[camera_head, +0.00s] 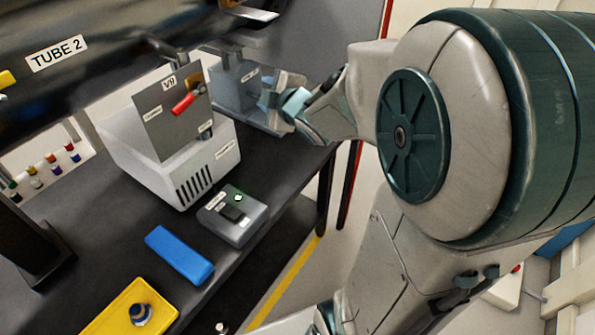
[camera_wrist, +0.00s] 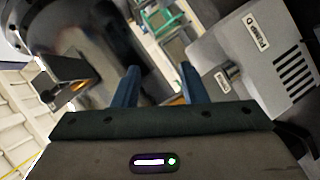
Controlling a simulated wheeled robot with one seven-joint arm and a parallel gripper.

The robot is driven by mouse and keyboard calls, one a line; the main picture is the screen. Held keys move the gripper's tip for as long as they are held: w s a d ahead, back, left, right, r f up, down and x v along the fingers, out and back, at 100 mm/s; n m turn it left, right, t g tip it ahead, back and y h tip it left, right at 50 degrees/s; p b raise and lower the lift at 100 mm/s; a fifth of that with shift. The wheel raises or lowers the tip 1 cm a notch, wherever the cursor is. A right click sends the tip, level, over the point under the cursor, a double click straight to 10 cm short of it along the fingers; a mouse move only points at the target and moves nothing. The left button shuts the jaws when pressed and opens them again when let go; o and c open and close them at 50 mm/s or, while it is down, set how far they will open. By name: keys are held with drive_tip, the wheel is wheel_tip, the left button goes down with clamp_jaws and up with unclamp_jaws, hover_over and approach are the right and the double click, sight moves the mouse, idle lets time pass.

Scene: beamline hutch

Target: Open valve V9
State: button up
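Valve V9 is a grey upright plate (camera_head: 160,128) with a "V9" tag at its top, in the head view. Its red lever handle (camera_head: 183,104) slants down and left from a brass-coloured pivot. Small labels sit left of and below the handle; their print is too small to read. My gripper (camera_head: 272,100) is to the right of the plate, apart from the handle. In the wrist view my gripper (camera_wrist: 160,88) has its two blue fingers spread with nothing between them. I cannot make out the red handle in the wrist view.
A white vented box (camera_head: 194,185) stands by the valve plate. A dark tube labelled "TUBE 2" (camera_head: 85,55) runs above. A grey box with a green light (camera_head: 234,215), a blue block (camera_head: 180,255) and a yellow box (camera_head: 118,312) lie on the dark bench.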

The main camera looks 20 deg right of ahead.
drive_tip(key=s+a+f+m+g+h+p, duration=0.1)
drive_tip(key=s+m+g, duration=0.4)
drive_tip(key=s, duration=0.6)
drive_tip(key=s+a+f+m+g+h+p, duration=0.1)
drive_tip(key=s+f+m+g+p, duration=0.1)
drive_tip(key=s+m+g, duration=0.4)
drive_tip(key=s+m+p, duration=0.1)
drive_tip(key=s+m, duration=0.2)
drive_tip(key=s, duration=0.2)
drive_tip(key=shift+m+h, duration=0.4)
drive_tip(key=shift+s, duration=0.1)
